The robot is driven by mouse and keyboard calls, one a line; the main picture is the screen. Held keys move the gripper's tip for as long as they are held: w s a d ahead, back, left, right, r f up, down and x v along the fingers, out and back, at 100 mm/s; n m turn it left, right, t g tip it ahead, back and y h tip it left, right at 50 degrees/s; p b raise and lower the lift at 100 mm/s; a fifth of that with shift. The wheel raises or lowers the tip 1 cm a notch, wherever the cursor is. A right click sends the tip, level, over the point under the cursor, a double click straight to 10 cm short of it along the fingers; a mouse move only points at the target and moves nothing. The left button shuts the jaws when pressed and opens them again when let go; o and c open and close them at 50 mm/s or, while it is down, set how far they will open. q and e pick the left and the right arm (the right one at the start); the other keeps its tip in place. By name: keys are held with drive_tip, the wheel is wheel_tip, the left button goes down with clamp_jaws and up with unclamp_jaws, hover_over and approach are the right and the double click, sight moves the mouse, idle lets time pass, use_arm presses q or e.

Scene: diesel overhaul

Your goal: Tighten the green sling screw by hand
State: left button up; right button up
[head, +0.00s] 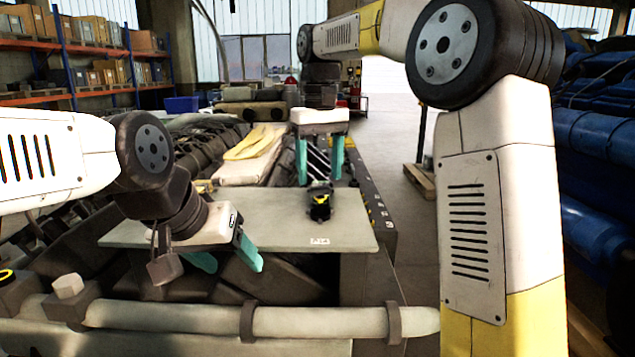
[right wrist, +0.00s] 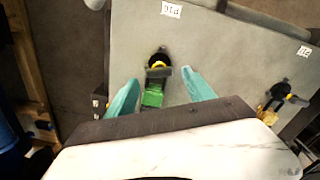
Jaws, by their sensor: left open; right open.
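The green sling screw (right wrist: 152,98) shows in the right wrist view as a green block against a black fitting with a yellow ring (right wrist: 159,62), on a grey plate (right wrist: 220,50). In the head view the black and yellow fitting (head: 320,204) stands on the plate (head: 270,230); its green part is not clear there. My right gripper (head: 320,180) is open, fingers pointing down, just behind the fitting in the head view. In the right wrist view its fingers (right wrist: 160,77) lie either side of the green part, apart from it. My left gripper (head: 230,266) is open and empty at the plate's front left edge.
A second black fitting with an orange-yellow part (right wrist: 278,95) is on the plate in the right wrist view. A pale pipe (head: 190,318) runs along the front. Dark machinery lies left of the plate. Shelves with boxes (head: 90,75) stand behind.

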sight(321, 188)
drive_tip(key=n, duration=0.7)
drive_tip(key=shift+n, duration=0.4)
drive_tip(key=n, duration=0.4)
drive_tip(key=shift+n, duration=0.3)
drive_tip(key=n, duration=0.3)
drive_tip(key=shift+d, duration=0.1)
drive_tip(key=shift+f+n, duration=0.3)
drive_tip(key=shift+n, duration=0.3)
drive_tip(key=shift+f, duration=2.25)
clamp_jaws()
